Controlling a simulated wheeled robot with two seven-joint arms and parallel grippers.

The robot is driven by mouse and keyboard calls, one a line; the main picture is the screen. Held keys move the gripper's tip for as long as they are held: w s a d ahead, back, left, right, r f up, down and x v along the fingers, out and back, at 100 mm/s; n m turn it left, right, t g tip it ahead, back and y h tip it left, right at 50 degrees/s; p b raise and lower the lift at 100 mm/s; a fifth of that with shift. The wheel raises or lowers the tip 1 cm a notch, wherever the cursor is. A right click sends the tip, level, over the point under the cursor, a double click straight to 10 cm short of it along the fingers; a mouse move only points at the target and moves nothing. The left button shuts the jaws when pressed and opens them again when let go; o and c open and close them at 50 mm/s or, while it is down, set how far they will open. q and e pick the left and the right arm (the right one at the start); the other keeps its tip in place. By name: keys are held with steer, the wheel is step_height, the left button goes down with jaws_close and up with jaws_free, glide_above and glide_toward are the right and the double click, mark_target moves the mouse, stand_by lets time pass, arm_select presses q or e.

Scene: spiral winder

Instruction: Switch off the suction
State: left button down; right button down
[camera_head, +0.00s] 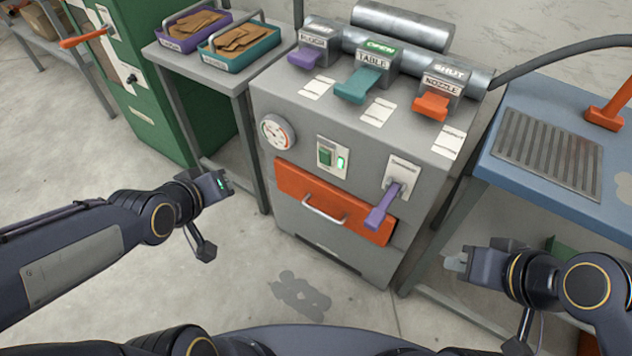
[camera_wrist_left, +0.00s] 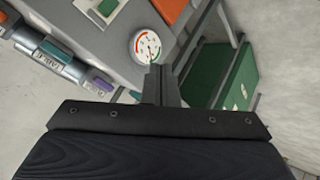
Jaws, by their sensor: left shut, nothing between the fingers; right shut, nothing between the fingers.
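The grey suction cabinet (camera_head: 345,110) stands in the middle of the head view. Its front has a green switch (camera_head: 325,155) with a lit green lamp (camera_head: 341,163), a round gauge (camera_head: 277,132) and a purple lever (camera_head: 384,206) hanging down from a light plate. The gauge also shows in the left wrist view (camera_wrist_left: 145,45). My left gripper (camera_head: 230,183) is shut and empty, left of the cabinet front and apart from it. It also shows in the left wrist view (camera_wrist_left: 158,70). My right gripper (camera_head: 450,262) is shut and empty, right of the cabinet front.
On top are gate levers: purple (camera_head: 305,57), teal (camera_head: 362,84) marked OPEN, and orange (camera_head: 432,106) marked SHUT. An orange drawer (camera_head: 290,182) is below. A side table (camera_head: 215,80) stands left, a blue bench (camera_head: 530,185) right. Floor in front is clear.

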mark_target(322, 155)
arm_select(q)
steer(key=w+d+f+n+t+h+b, duration=0.3)
steer(key=d+f+b, duration=0.2)
steer(key=f+b, duration=0.3)
steer(key=w+d+f+n+t+h+b, duration=0.4)
steer(key=f+b, duration=0.4)
steer(key=b, duration=0.2)
steer(key=shift+w+d+f+n, duration=0.3)
steer(key=shift+d+f, duration=0.05)
steer(key=b+x, duration=0.1)
steer(key=x, duration=0.3)
steer(key=b+x, duration=0.1)
steer(key=x, duration=0.4)
steer(key=b+x, duration=0.1)
steer(key=x, duration=0.4)
steer(key=shift+r, duration=0.3)
